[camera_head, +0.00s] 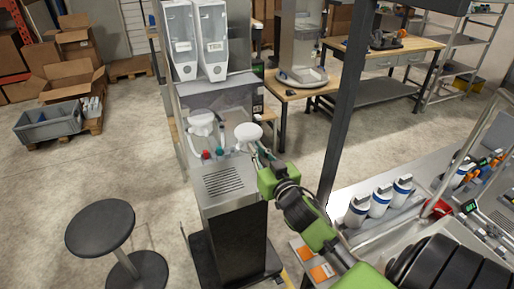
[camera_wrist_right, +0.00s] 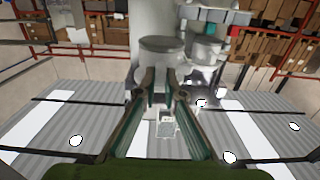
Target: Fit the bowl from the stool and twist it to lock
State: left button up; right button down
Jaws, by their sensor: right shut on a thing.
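The dark round stool (camera_head: 100,228) stands at the lower left with a bare seat. A white bowl (camera_head: 248,132) is at the right side of the grey dispenser stand (camera_head: 224,182), under the clear hoppers. My right gripper (camera_head: 262,156) reaches in from the right and is shut on it; its fingers partly hide the lower part. The right wrist view shows a round grey-white body (camera_wrist_right: 162,45) at the tips of my fingers (camera_wrist_right: 161,82). I cannot tell whether the bowl touches its mount. A similar white bowl (camera_head: 201,124) sits on the left. My left gripper is out of view.
A dark post (camera_head: 345,110) rises right of the stand. White canisters (camera_head: 380,200) stand on the right-hand bench. The floor between stool and stand is clear.

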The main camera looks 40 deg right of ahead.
jog(key=b+x, duration=0.3)
jog(key=x, duration=0.9)
dwell(0.7)
jog(key=shift+w, duration=0.2)
jog(key=shift+r, duration=0.1)
jog(key=shift+s, duration=0.1)
dwell(0.8)
